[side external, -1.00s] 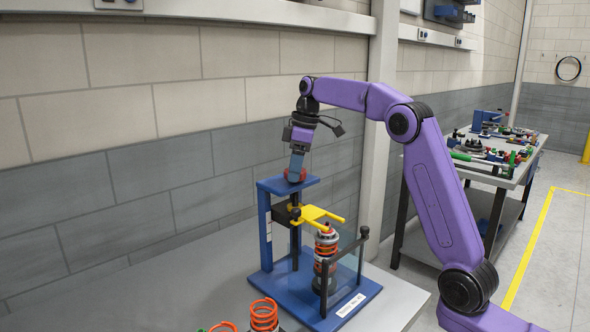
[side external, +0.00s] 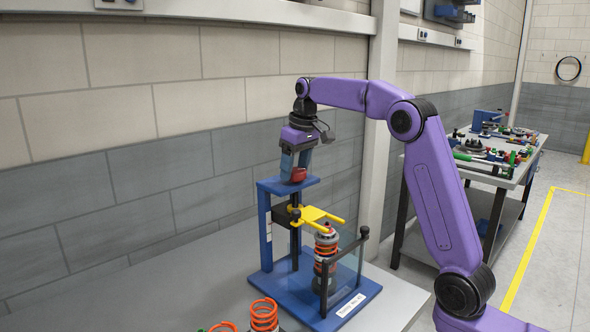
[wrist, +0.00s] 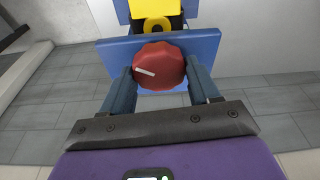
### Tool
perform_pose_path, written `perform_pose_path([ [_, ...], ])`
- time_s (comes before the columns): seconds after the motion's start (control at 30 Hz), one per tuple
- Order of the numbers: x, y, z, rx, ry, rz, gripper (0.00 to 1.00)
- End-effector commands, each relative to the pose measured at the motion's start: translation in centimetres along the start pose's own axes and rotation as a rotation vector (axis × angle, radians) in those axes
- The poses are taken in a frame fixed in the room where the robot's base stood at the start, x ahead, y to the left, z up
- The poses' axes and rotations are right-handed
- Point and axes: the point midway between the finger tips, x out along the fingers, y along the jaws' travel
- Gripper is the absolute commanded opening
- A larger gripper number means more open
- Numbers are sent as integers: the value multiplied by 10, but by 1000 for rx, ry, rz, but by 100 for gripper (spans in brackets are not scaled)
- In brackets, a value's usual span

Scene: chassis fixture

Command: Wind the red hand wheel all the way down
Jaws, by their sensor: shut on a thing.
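The red hand wheel (side external: 298,174) sits on top of the blue press frame (side external: 264,225). In the wrist view the wheel (wrist: 157,66) shows its scalloped rim and a white mark pointing left. My gripper (side external: 295,172) is above the frame's top plate, with its two blue fingers on opposite sides of the wheel, shut on it; it also shows in the wrist view (wrist: 160,72). The yellow fork (side external: 316,215) is on the dark screw column below the top plate. It is around or just above the top of the shock absorber with an orange spring (side external: 325,255).
A clear guard with dark posts (side external: 345,265) stands at the front right of the press. A second bench (side external: 500,165) with tools is at the back right. The grey table (side external: 190,285) left of the press is clear.

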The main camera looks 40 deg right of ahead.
Motion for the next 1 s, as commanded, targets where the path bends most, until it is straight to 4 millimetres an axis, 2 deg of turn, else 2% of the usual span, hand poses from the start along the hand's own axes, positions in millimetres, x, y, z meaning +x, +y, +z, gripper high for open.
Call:
perform_pose_path([
  [0.7, 0, -2, 0, 755, -3, 153, 27],
  [0.83, 0, -1, 0, 852, -3, 174, 27],
  [1.0, 0, -1, 0, 886, -3, 179, 27],
])
